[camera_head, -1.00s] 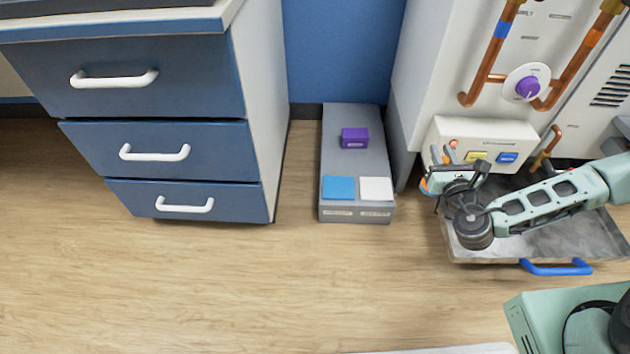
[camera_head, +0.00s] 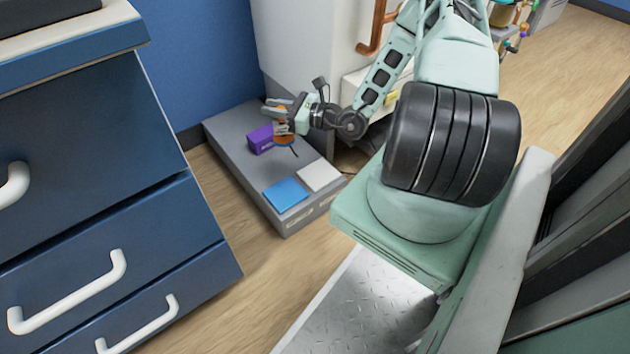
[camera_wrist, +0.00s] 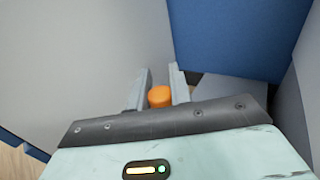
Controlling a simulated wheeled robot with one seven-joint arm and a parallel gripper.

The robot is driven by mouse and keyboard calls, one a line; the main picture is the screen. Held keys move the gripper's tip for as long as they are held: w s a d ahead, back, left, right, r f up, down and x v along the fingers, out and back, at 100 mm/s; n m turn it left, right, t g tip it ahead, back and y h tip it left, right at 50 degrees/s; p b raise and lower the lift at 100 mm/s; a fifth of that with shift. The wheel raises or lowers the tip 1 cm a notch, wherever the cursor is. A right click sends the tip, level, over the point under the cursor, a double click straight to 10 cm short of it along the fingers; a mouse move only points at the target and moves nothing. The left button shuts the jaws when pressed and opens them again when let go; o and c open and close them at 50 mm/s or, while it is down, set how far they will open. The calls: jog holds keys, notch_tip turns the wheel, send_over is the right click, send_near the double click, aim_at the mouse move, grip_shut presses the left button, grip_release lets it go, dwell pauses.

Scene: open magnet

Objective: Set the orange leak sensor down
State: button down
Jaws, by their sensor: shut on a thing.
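The orange leak sensor (camera_wrist: 160,97) sits between the two fingers of my gripper (camera_wrist: 160,88) in the wrist view. In the head view my gripper (camera_head: 277,112) is shut on the orange sensor (camera_head: 284,140), over the back part of a low grey platform (camera_head: 232,154). A dark thin piece hangs by the sensor. I cannot tell whether the sensor touches the platform. A purple block (camera_head: 261,139) stands on the platform just left of the sensor. A blue square (camera_head: 286,194) and a white square (camera_head: 318,175) lie near the platform's front edge.
A blue drawer cabinet (camera_head: 90,180) with white handles stands at the left. A white machine housing (camera_head: 310,45) with copper pipes rises to the right of the platform. The blue wall (camera_head: 200,60) is behind. Wooden floor lies between cabinet and platform.

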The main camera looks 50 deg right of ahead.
jog(key=s+d+f+n+g+y+b, duration=0.1)
jog(key=s+d+f+n+y+b, duration=0.15)
jog(key=s+d+f, duration=0.35)
notch_tip(320, 180, down, 9)
jog(key=s+b, duration=0.1)
jog(key=b, duration=0.5)
jog(key=shift+d, duration=0.35)
jog(key=shift+s+f+m+b, duration=0.1)
jog(key=shift+f+m+b, duration=0.1)
jog(key=shift+m+b, duration=0.1)
jog(key=c, duration=1.3)
grip_release()
jog(key=p+v, duration=0.2)
jog(key=v, duration=0.2)
jog(key=p+v, duration=0.2)
jog(key=v, duration=0.2)
jog(key=p+v, duration=0.2)
jog(key=v, duration=0.2)
jog(key=shift+r, duration=0.3)
